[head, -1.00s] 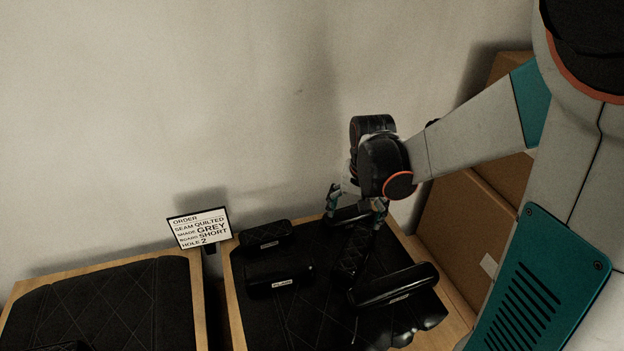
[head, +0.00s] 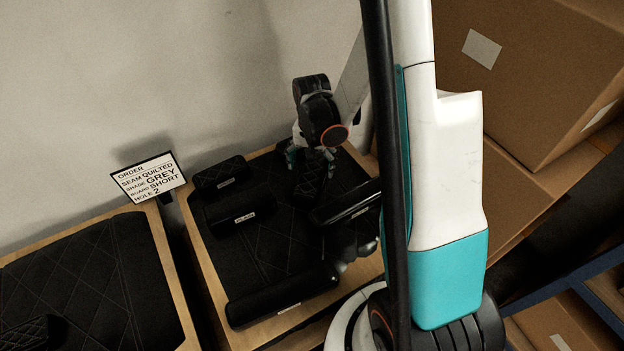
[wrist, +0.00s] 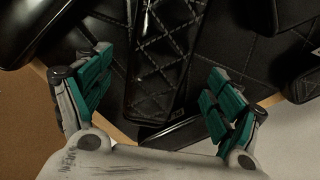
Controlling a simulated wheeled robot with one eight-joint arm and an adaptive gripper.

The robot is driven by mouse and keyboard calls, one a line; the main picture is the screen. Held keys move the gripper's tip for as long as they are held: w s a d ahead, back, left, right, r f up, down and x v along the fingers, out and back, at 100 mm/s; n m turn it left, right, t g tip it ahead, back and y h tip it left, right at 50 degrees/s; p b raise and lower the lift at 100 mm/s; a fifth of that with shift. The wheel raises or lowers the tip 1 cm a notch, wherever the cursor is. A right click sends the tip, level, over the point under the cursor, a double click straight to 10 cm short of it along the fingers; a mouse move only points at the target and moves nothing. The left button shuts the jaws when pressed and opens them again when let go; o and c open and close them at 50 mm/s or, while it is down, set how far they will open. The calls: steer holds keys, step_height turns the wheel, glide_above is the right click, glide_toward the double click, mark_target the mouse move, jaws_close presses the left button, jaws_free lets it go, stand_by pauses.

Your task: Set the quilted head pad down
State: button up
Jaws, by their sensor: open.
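A dark quilted head pad (wrist: 158,85) with pale diamond stitching lies between the spread fingers of my gripper in the wrist view. My gripper (wrist: 160,103) is open, and I see a gap between each finger and the pad. In the head view my gripper (head: 311,160) is low over the far end of the black quilted mat (head: 263,245) on a wooden-edged table. There I cannot clearly pick out the pad, which is dark against the mat. Whether it rests fully on the surface is hard to tell.
Labelled black pads stand on the mat: a small one (head: 219,173), a plain one (head: 241,213), a glossy one (head: 350,203) and a long bolster (head: 282,295). An order sign (head: 148,177) stands at the left. Cardboard boxes (head: 535,75) fill the right.

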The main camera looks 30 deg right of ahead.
mark_target(312, 170)
steer(key=shift+f+b, duration=1.3)
steer(key=shift+f, duration=1.5)
steer(key=shift+s, duration=0.1)
steer(key=shift+r, duration=0.1)
steer(key=c, duration=1.4)
steer(key=shift+c, duration=0.2)
step_height(312, 170, up, 20)
steer(key=p, duration=0.7)
